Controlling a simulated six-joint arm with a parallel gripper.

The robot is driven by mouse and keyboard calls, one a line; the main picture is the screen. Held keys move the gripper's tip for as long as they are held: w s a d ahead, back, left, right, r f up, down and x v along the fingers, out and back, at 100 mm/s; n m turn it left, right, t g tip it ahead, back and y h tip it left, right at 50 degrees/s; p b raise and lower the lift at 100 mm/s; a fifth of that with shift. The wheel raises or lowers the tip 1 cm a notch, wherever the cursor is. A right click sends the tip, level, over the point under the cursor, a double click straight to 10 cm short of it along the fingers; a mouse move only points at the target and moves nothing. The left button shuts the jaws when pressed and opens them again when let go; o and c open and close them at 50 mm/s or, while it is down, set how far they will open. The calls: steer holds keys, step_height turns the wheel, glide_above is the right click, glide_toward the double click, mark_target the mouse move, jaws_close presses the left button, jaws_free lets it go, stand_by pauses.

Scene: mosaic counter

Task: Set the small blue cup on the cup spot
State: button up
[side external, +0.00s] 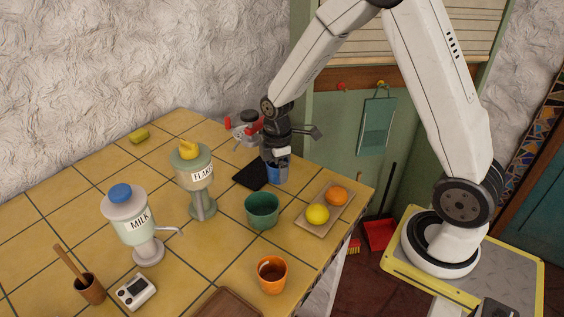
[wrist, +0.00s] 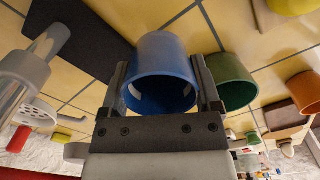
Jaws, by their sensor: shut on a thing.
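The small blue cup (side external: 278,174) is between the fingers of my gripper (side external: 276,156), near the back right edge of the tiled counter. In the wrist view the blue cup (wrist: 163,60) fills the space between both fingers of my gripper (wrist: 160,78), which is shut on it. I cannot tell whether the cup touches the counter. A flat black square (side external: 250,176) lies just left of the cup and may be the cup spot; it also shows as a dark slab (wrist: 80,38) in the wrist view. The cup appears beside it, not centred over it.
A green cup (side external: 262,211) stands close in front of the blue cup. A tray (side external: 319,222) with a lemon and an orange is to its right. A flakes dispenser (side external: 200,182) and a milk dispenser (side external: 134,228) stand left. An orange cup (side external: 271,275) is nearer the front.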

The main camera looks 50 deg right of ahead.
steer(key=shift+f, duration=0.9)
steer(key=shift+f, duration=0.95)
stand_by(2.5)
steer(key=o, duration=1.1)
steer(key=shift+r, duration=3.5)
